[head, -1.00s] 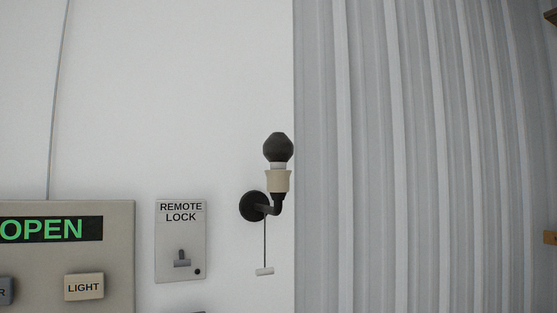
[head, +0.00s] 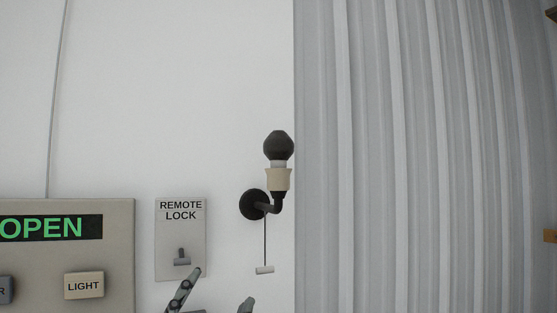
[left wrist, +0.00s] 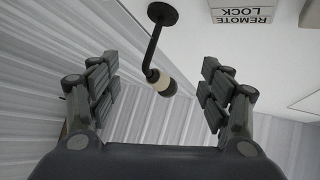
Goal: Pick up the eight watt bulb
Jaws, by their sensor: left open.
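A dark round bulb (head: 278,146) sits upright in a cream socket (head: 278,180) on a black wall lamp (head: 254,205) in the head view. No wattage can be read on it. My left gripper (head: 222,288) shows at the bottom edge of the head view, below and left of the lamp, with its fingertips apart. In the left wrist view the lamp (left wrist: 153,50) and its bulb (left wrist: 170,89) appear beyond and between the spread fingers (left wrist: 158,88), not touching them. My right gripper is in neither view.
A pull cord with a small handle (head: 265,270) hangs under the lamp. Left of it are a remote lock plate (head: 181,235) with a switch and a control panel (head: 118,245) with an OPEN display. Corrugated metal (head: 430,160) covers the right side.

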